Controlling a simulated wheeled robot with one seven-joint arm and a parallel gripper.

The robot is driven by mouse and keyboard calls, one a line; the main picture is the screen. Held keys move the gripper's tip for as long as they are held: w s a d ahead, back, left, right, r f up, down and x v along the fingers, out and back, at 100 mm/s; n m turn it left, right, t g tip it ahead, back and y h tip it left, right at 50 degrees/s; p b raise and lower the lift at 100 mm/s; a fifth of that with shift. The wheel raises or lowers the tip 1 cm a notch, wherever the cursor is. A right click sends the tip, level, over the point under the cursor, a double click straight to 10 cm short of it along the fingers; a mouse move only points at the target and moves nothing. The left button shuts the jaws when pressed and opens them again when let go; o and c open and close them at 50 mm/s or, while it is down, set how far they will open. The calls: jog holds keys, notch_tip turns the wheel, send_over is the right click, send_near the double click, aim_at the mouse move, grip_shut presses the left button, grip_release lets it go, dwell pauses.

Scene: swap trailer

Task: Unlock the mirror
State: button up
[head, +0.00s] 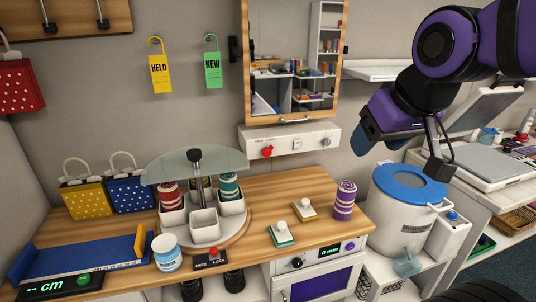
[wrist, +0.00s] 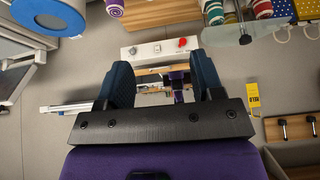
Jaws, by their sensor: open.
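The mirror (head: 293,60) has a wooden frame and hangs on the back wall, with a small handle (head: 295,120) at its bottom edge. Beneath it a white wall panel (head: 300,139) carries a red knob (head: 267,151) and a small pale knob (head: 326,142); its lettering is too small to read. My gripper (head: 361,138) is to the right of the mirror and panel, in front of the wall. In the wrist view my gripper (wrist: 163,77) is open and empty, its blue fingers apart. The panel (wrist: 147,50) and red knob (wrist: 182,43) appear beyond the fingers, with part of the mirror frame between them.
A wooden counter (head: 330,234) below holds a carousel (head: 246,226) with cups, a striped purple roll (head: 344,200) and small knobbed blocks. A white bin with a blue lid (head: 409,185) stands below my gripper. Yellow (head: 160,74) and green (head: 212,70) tags hang left of the mirror.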

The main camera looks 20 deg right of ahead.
aim_at(268, 153)
jog(key=w+a+f+t, duration=0.1)
jog(key=w+f+t, duration=0.25)
jog(key=w, duration=0.85)
jog(key=w+a+f+t, duration=0.2)
jog(key=w+f, duration=0.3)
jog(key=w, duration=0.8)
jog(key=w+a+f+m+t+y, duration=0.1)
jog(key=w+f+t, duration=0.25)
jog(key=f, duration=0.45)
jog(key=w+a+f+m+t, duration=0.1)
jog(key=w+f+t, duration=0.2)
jog(key=w+f, duration=0.35)
jog(key=w, duration=0.3)
jog(key=w+f, duration=0.1)
jog(key=w, duration=0.5)
jog(key=shift+a+f, duration=0.2)
jog(key=shift+a, duration=0.05)
jog(key=c, duration=0.9)
